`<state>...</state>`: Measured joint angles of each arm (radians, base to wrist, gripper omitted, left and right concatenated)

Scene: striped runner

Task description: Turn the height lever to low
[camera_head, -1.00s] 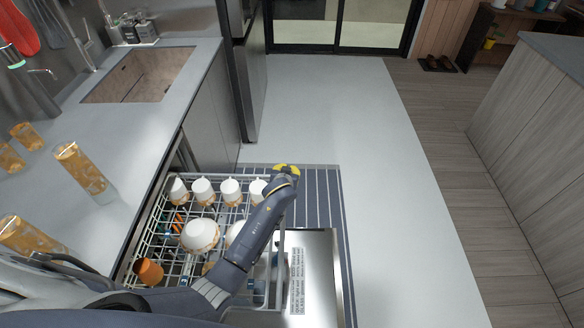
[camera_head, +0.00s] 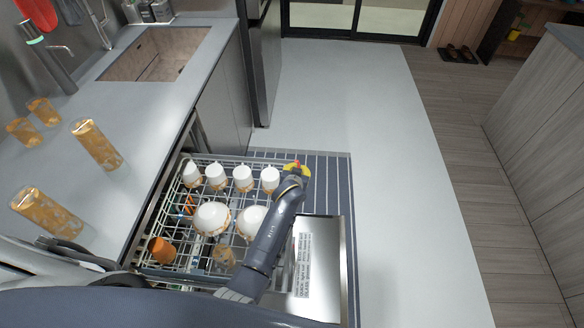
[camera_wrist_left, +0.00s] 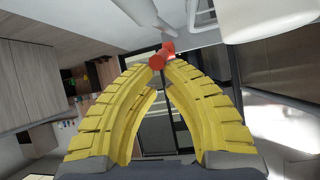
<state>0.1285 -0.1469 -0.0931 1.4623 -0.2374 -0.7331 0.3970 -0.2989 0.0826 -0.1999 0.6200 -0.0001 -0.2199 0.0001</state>
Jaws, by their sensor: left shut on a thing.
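The height lever (camera_wrist_left: 163,54) shows as a small red piece between my fingertips in the left wrist view. Its red tip (camera_head: 297,163) also shows in the head view, near the far right corner of the pulled-out dishwasher rack (camera_head: 215,161). My left gripper (camera_head: 297,171) has yellow ribbed fingers, and in the left wrist view their tips (camera_wrist_left: 165,62) are closed together on the lever. The fingers hide part of the lever, and I cannot tell its setting. My right gripper is not in view.
White cups (camera_head: 243,178) and white bowls (camera_head: 211,218) stand in the rack close to my left arm. An orange cup (camera_head: 162,250) is at its near left. The open dishwasher door (camera_head: 322,262) lies below. Patterned glasses (camera_head: 97,145) stand on the counter (camera_head: 150,112).

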